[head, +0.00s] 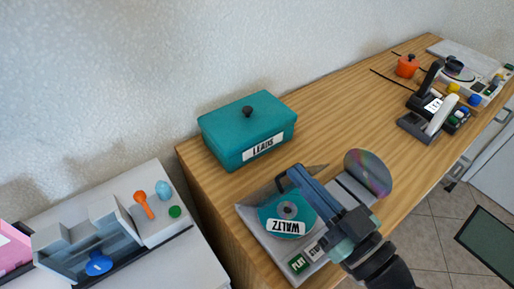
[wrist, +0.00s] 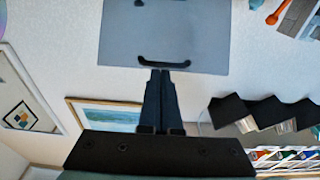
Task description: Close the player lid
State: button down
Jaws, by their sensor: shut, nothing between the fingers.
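The player (head: 251,222) is a pale grey box near the front edge of the wooden counter. In the head view my arm partly covers the player and lid. My gripper (wrist: 162,72) is shut and empty, its fingertips just by the handle (wrist: 163,63); contact is unclear. My gripper also shows above the player in the head view (head: 290,174).
An orange pot (head: 407,66) and black-and-white devices (head: 428,118) are farther right. The counter between is clear.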

jog(key=f+b, duration=0.2)
jog(key=s+f+b, duration=0.1)
jog(key=shift+d+t+y, duration=0.25)
jog(key=shift+t+y, duration=0.05)
jog(key=s+d+f+b, duration=0.1)
jog(key=b, duration=0.3)
jog(key=shift+s+f, duration=0.1)
jog(key=shift+f, duration=0.1)
jog(key=b, duration=0.1)
jog(key=s+f+b, duration=0.1)
jog(key=shift+d+f+b, duration=0.15)
jog(key=shift+d+b, duration=0.05)
jog(key=shift+b, duration=0.1)
jog(key=f+b, duration=0.1)
jog(key=b, duration=0.1)
jog(key=s+f+b, duration=0.1)
jog(key=b, duration=0.1)
jog(key=shift+d+f, duration=0.3)
jog(key=shift+d, duration=0.1)
jog(key=shift+w, duration=0.1)
